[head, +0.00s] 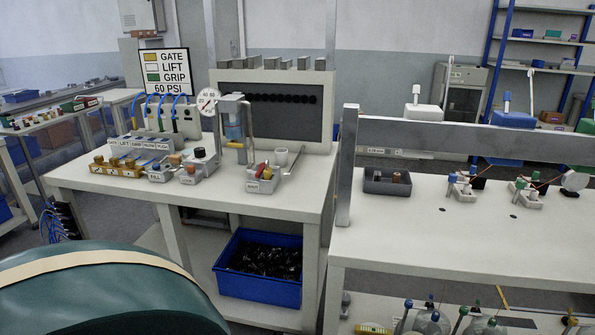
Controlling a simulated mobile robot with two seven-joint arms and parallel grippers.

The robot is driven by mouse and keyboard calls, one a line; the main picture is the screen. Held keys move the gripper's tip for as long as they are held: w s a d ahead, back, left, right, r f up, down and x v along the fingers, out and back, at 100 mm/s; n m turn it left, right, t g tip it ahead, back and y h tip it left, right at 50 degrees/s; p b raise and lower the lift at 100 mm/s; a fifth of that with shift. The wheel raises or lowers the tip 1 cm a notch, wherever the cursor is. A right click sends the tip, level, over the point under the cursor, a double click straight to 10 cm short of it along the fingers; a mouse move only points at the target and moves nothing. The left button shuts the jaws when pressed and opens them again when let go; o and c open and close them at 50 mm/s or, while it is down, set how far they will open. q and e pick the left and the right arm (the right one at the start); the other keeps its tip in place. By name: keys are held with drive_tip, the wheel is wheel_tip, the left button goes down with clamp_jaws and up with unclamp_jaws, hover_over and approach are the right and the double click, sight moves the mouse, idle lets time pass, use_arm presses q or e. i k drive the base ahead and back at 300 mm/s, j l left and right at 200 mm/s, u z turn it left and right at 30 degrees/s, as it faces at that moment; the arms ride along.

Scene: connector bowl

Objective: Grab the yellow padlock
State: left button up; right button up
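I cannot clearly make out a yellow padlock in the head view. A small yellow item (371,329) lies on the lower shelf of the right bench, cut by the bottom edge, too small to identify. Small yellow-orange parts (122,163) stand in a row on the left bench's front left. A small grey bin (264,183) on that bench holds red and yellow pieces too small to name. Neither of my grippers is in view.
The left bench (240,200) carries fittings, a gauge (207,102) and a sign (164,70). A blue crate (258,284) of dark parts sits below. The right bench (440,235) has clear front space. A large green rounded form (110,300) fills the lower left.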

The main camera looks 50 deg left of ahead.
sight(268, 171)
drive_tip(key=j+z, duration=0.2)
drive_tip(key=j, duration=0.15)
drive_tip(key=k+j+z, duration=0.25)
drive_tip(key=j+z, duration=0.2)
drive_tip(key=j, duration=0.2)
drive_tip(key=k+j+z, duration=0.2)
drive_tip(key=j, duration=0.3)
drive_tip(key=k+j+z, duration=0.15)
drive_tip(key=k+j, duration=0.5)
drive_tip(key=j, duration=0.2)
drive_tip(key=k+j, duration=0.3)
drive_tip(key=j, duration=0.2)
drive_tip(key=j+z, duration=0.05)
